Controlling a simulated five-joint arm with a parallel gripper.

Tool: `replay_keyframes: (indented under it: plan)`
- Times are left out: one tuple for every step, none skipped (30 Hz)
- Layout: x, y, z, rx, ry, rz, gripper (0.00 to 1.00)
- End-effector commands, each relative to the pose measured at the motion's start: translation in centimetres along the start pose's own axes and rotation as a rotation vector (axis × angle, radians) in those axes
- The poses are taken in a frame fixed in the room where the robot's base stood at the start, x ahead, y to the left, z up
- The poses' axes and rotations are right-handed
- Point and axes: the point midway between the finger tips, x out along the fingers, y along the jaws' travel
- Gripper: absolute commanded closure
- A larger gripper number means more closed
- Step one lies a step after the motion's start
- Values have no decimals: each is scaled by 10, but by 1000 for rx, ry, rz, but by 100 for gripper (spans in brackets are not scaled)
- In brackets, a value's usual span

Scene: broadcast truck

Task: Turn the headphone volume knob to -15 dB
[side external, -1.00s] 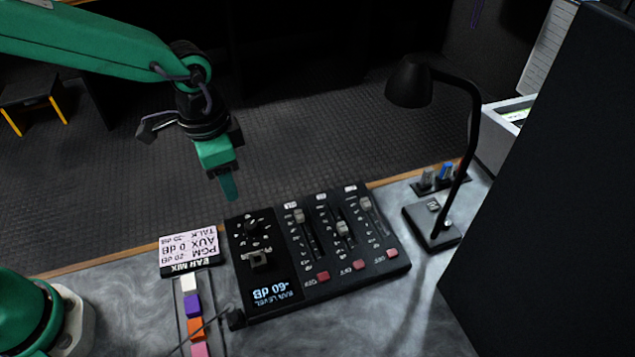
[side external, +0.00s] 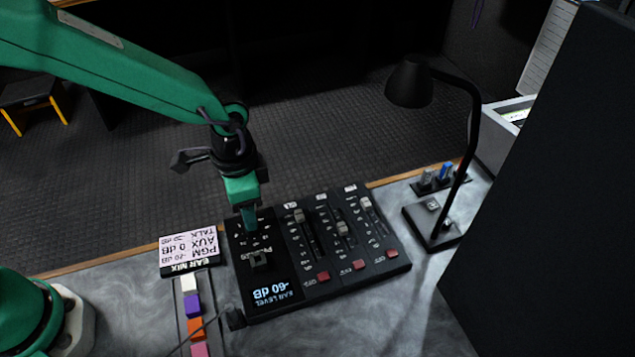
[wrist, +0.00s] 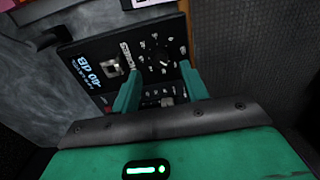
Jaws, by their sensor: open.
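The headphone volume knob (wrist: 157,60) is a dark round knob inside a ring of white marks on the black mixer panel (side external: 398,266). It lies between my fingertips in the wrist view; in the side view my fingers hide most of it. My gripper (side external: 250,233) points down over the knob, its green fingers apart with nothing held; it also shows in the wrist view (wrist: 160,70). I cannot tell whether the fingertips touch the knob or panel.
A square-topped jack or switch (side external: 259,262) sits below the knob. Several faders (side external: 342,229) and red buttons (side external: 323,277) are to the right. An EAR MIX sign (side external: 190,248) and coloured blocks (side external: 194,305) stand left. A black desk lamp (side external: 472,130) stands right.

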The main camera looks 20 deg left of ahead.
Motion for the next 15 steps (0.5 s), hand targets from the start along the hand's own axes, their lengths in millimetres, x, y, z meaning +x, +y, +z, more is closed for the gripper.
replay_keyframes:
  plan:
    - [7,0,1,0,-4,1,56]
    - [11,0,1,0,-4,1,56]
    - [16,0,1,0,-4,1,56]
    - [20,0,1,0,-4,1,56]
    - [23,0,1,0,-3,1,56]
    - [27,0,1,0,-3,1,56]
    - [30,0,1,0,-4,1,56]
    - [32,0,1,0,-4,1,56]
    - [35,0,1,0,-2,0,56]
    - [36,0,0,0,-1,0,56]
    - [38,0,0,0,-1,0,56]
    - [40,0,1,0,-1,0,56]
    - [41,0,1,0,-1,0,56]
    - [41,0,1,0,-1,0,56]
    - [42,0,0,0,-1,0,56]
